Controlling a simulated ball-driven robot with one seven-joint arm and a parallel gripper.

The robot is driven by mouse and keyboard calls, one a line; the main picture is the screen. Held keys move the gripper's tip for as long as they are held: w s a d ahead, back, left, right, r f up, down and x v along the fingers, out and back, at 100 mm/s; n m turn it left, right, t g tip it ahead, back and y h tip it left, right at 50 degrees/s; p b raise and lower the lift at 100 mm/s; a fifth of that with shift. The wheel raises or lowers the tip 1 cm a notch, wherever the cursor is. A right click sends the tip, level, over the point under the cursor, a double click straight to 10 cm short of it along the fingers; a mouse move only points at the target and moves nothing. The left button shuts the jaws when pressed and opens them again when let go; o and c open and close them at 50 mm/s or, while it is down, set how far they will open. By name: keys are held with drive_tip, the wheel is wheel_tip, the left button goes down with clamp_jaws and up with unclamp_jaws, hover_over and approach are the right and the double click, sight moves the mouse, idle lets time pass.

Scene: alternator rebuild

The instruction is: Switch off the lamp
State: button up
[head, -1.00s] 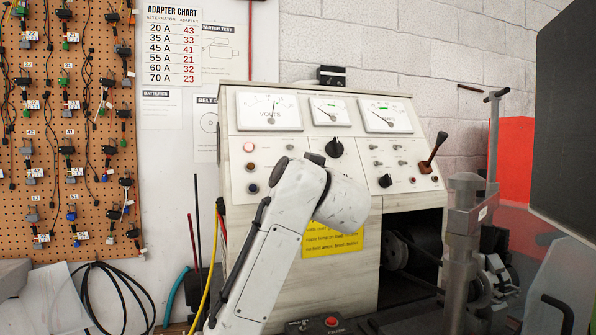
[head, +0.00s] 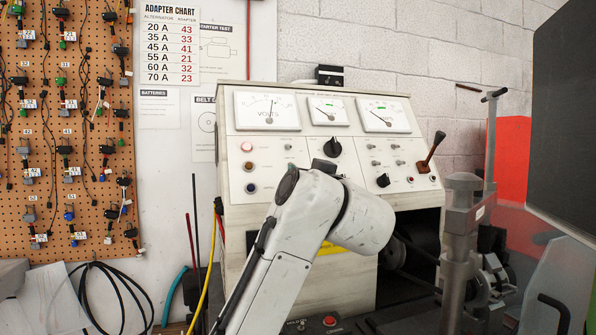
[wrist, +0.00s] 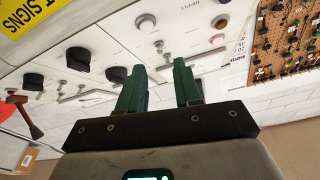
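The off-white test bench panel (head: 320,178) stands against the wall. A pale pink round light (head: 247,147) is at its upper left, with a small toggle switch (head: 288,147) to its right. I cannot tell for sure that this light is the task's lamp, or whether it is lit. More toggles (head: 374,147) sit further right. In the wrist view my gripper (wrist: 159,66) has two green fingers, apart with nothing between them, pointing toward the panel. Toggles (wrist: 160,46) and knobs show beyond them. In the head view my arm hides the gripper and the panel's lower middle.
A black knob (head: 333,147) and a lever (head: 432,151) project from the panel. A metal post (head: 461,240) stands at right, near a dark screen (head: 566,110). A pegboard of adapters (head: 65,130) hangs at left. A yellow cable (head: 208,265) runs beside the bench.

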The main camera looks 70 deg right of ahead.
drive_tip(key=v, duration=0.5)
drive_tip(key=shift+w, duration=0.1)
idle(0.6)
